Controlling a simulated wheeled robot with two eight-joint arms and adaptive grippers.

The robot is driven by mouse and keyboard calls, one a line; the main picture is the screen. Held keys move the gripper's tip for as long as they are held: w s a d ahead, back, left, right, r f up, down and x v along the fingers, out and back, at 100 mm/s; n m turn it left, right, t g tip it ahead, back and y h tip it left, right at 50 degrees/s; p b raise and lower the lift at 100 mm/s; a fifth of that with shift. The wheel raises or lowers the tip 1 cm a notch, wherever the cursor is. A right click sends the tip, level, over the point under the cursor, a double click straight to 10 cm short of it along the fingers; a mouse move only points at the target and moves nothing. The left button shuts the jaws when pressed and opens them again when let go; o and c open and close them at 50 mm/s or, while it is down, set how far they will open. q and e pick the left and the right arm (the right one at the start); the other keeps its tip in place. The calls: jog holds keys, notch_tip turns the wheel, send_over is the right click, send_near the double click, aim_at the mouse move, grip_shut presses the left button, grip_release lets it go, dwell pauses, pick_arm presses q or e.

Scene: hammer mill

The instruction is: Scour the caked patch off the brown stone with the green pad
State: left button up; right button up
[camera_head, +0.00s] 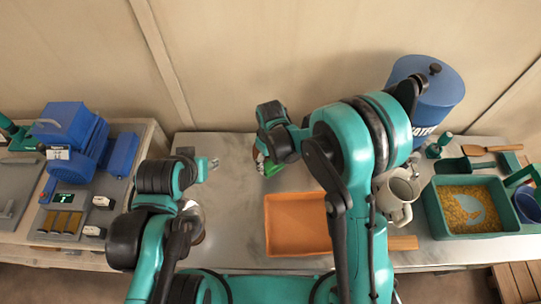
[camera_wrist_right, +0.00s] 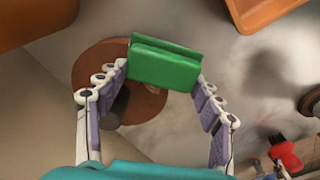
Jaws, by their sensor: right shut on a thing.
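The green pad (camera_wrist_right: 165,65) is held between the fingers of my right gripper (camera_wrist_right: 160,82). In the head view the pad (camera_head: 272,165) shows as a small green strip under my right gripper (camera_head: 262,158). The round brown stone (camera_wrist_right: 92,68) lies on the grey bench behind the pad in the wrist view, partly covered by the pad and a finger. A dark patch (camera_wrist_right: 118,106) shows on its lower part; I cannot tell if it is caked dirt or shadow. Whether pad and stone touch is unclear. My left gripper (camera_head: 203,168) is over the bench's left part, its fingers unclear.
An orange tray (camera_head: 290,228) lies at the bench's middle. To the right are a mug (camera_head: 397,205), a blue canister (camera_head: 440,100) and a green bin (camera_head: 440,222) with yellow grain. A blue motor machine (camera_head: 72,135) stands on the left table.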

notch_tip(320, 180, up, 6)
jog(key=p, duration=0.4)
jog(key=shift+d+f, duration=0.1)
jog(key=shift+f, duration=0.1)
jog(key=shift+r, duration=0.2)
jog(key=shift+r+p, duration=1)
jog(key=shift+r, duration=0.55)
jog(key=shift+f, duration=0.1)
